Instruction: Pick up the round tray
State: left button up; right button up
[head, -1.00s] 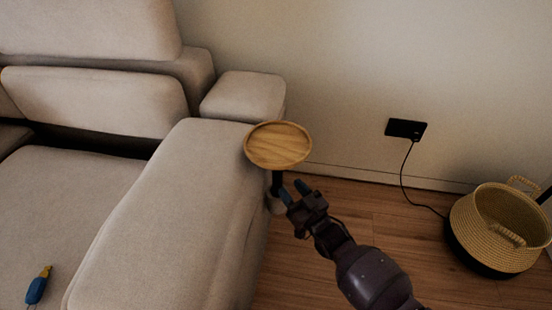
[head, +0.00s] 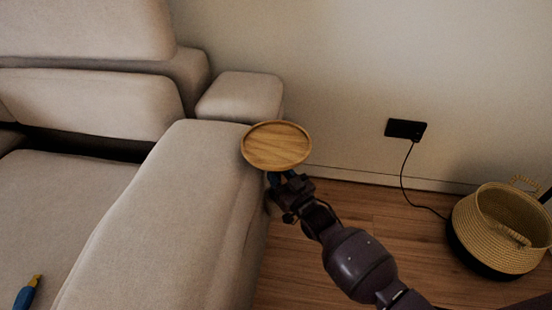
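The round tray (head: 277,145) is a light wooden disc with a raised rim. My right gripper (head: 282,178) comes in from the lower right and is just below the tray's near edge. My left gripper is not in view.
The beige sofa (head: 170,220) fills the left, close to the tray. A blue and yellow tool (head: 28,293) lies on its seat. A woven basket (head: 500,232) stands at the right. A black wall box (head: 405,129) has a cable running down. Wooden floor (head: 370,215) between is clear.

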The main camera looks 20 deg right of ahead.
grip_shut()
jog(key=shift+r, duration=0.1)
